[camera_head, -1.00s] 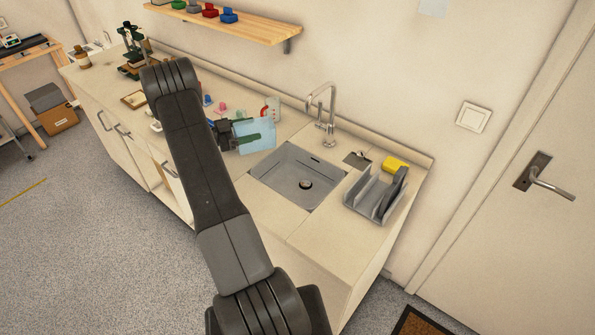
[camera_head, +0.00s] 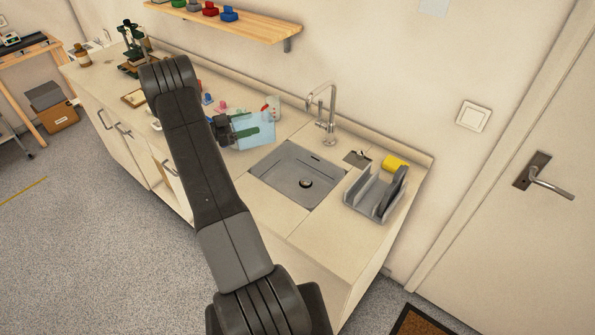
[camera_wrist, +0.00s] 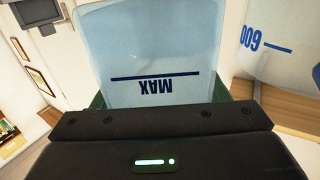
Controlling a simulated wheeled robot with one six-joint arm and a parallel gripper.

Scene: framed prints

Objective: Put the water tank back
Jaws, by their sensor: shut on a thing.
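The water tank (camera_head: 256,145) is a translucent pale blue box. My gripper (camera_head: 258,132) is shut on it and holds it over the counter, left of the sink. In the wrist view the tank (camera_wrist: 150,45) fills the middle, with an upside-down "MAX" and a dark blue line on it. A green finger of my gripper (camera_wrist: 168,98) shows on each side of the tank. No clear seat for the tank shows in the head view; my arm covers part of the counter.
A clear beaker (camera_head: 275,103) stands close behind the tank; its "600" mark (camera_wrist: 250,40) shows in the wrist view. The sink (camera_head: 285,190), tap (camera_head: 329,110) and grey rack (camera_head: 372,205) are to the right. A wooden shelf (camera_head: 240,27) hangs above.

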